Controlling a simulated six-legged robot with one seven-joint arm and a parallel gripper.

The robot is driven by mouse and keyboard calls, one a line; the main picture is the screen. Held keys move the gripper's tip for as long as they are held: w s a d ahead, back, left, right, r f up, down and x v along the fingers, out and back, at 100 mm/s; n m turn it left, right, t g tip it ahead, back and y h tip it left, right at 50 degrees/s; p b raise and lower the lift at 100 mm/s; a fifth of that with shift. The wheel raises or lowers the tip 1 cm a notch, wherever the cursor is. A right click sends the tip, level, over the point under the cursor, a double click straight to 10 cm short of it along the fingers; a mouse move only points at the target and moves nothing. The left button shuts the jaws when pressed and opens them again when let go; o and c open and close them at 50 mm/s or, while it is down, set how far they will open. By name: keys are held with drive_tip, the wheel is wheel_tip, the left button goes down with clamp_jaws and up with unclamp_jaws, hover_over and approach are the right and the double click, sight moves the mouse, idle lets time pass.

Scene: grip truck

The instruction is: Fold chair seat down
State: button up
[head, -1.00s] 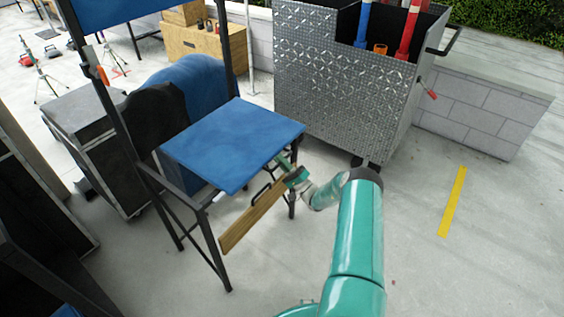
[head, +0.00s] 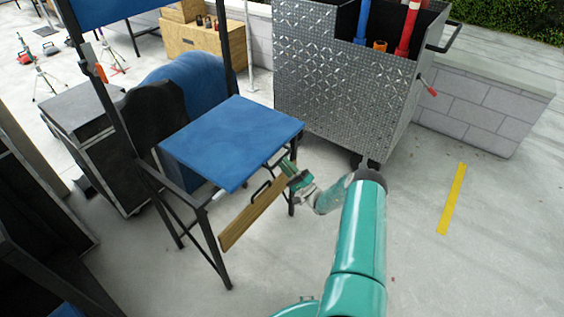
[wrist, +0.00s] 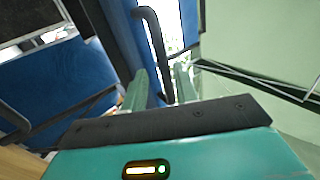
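The tall director-style chair has a blue seat panel (head: 232,142) that looks roughly level in the head view, with a dark frame around it. A wooden board (head: 252,213) with a black handle hangs tilted below the seat's front edge. My gripper (head: 284,164) is just under the right front edge of the seat. In the wrist view, my gripper's two green fingers (wrist: 162,90) are apart, with a black bar handle (wrist: 157,45) reaching down between them beside a blue panel. A gap shows around the bar, and I cannot tell whether a finger touches it.
A metal diamond-plate cart (head: 335,90) holding red and blue tubes stands behind to the right. Black cases (head: 90,140) and a blue covered object (head: 195,90) stand behind the chair. The concrete floor on the right, with a yellow stripe (head: 452,198), is clear.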

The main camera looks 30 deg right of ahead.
drive_tip(key=v, duration=1.1)
drive_tip(key=shift+s+d+f, duration=0.1)
drive_tip(key=shift+s+f, duration=0.05)
drive_tip(key=shift+f, duration=0.05)
